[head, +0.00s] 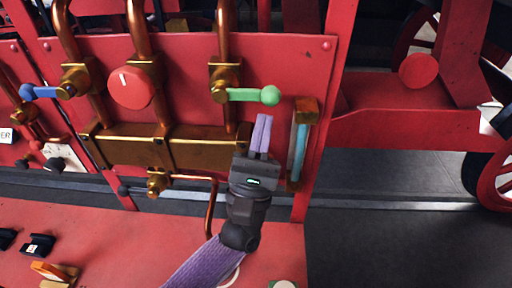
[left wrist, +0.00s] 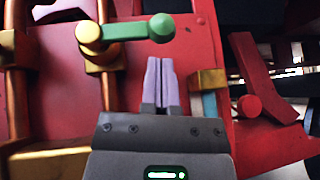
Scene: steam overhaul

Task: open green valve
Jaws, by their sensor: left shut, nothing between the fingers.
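The green valve handle (head: 252,95) is a lever with a ball at its right end. It lies level, pointing right from a brass valve body (head: 224,80) on the red panel. My left gripper (head: 263,120) is shut and empty, with its purple fingers just below the green ball and pointing up toward it. In the left wrist view the green handle (left wrist: 130,30) is at the top, and the fingertips (left wrist: 161,64) show just under its ball. My right gripper is not in view.
A red round knob (head: 131,87) and a blue valve handle (head: 42,92) are to the left on the same panel (head: 290,60). A brass-ended gauge glass (head: 300,145) stands right of my gripper. Brass pipes run up the panel. A red bench (head: 110,235) lies below.

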